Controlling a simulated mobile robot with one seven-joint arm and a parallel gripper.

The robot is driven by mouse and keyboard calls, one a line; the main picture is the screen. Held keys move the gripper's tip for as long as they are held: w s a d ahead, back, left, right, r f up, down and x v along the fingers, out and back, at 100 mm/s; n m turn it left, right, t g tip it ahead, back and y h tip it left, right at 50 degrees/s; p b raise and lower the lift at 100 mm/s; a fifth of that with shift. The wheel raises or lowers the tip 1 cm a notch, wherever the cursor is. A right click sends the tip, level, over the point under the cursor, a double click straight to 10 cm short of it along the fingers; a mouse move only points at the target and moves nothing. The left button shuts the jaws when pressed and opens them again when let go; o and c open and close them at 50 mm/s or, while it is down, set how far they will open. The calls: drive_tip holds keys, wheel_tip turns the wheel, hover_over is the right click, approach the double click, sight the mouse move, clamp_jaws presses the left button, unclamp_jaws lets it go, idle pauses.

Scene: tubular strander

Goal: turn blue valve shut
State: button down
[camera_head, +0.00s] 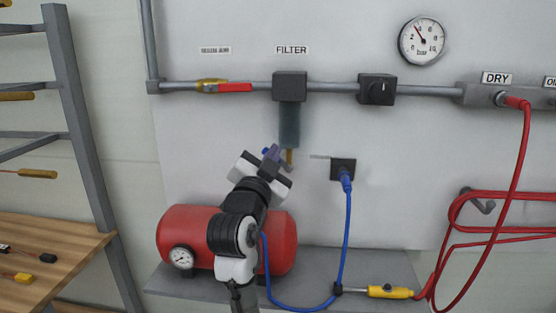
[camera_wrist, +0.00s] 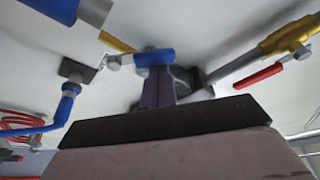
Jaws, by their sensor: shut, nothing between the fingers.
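The blue valve handle (camera_wrist: 155,57) is a short blue lever in the wrist view, next to a brass stem (camera_wrist: 117,42). In the head view a small blue bit of it (camera_head: 266,151) shows by my gripper, below the filter (camera_head: 289,124) and left of the brass drain (camera_head: 289,157). My gripper (camera_head: 273,155) is shut and empty, its purple fingers together. In the wrist view the fingertips (camera_wrist: 157,77) are right at the blue handle and overlap it; I cannot tell whether they touch.
A red-handled valve (camera_head: 235,87) sits on the pipe at upper left; it also shows in the wrist view (camera_wrist: 258,76). A blue hose (camera_head: 347,225) hangs from a black wall fitting (camera_head: 342,169) at right. A red tank (camera_head: 190,228) stands below, behind my arm.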

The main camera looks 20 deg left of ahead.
drive_tip(key=f+n, duration=0.1)
drive_tip(key=a+n+y+b, duration=0.1)
drive_tip(key=n, duration=0.1)
drive_tip(key=shift+s+a+f+n+y+b, duration=0.2)
drive_tip(key=shift+f+n+y+b, duration=0.1)
drive_tip(key=shift+f, duration=0.05)
drive_tip(key=shift+a+f, duration=0.1)
drive_tip(key=shift+f, duration=0.05)
idle(0.6)
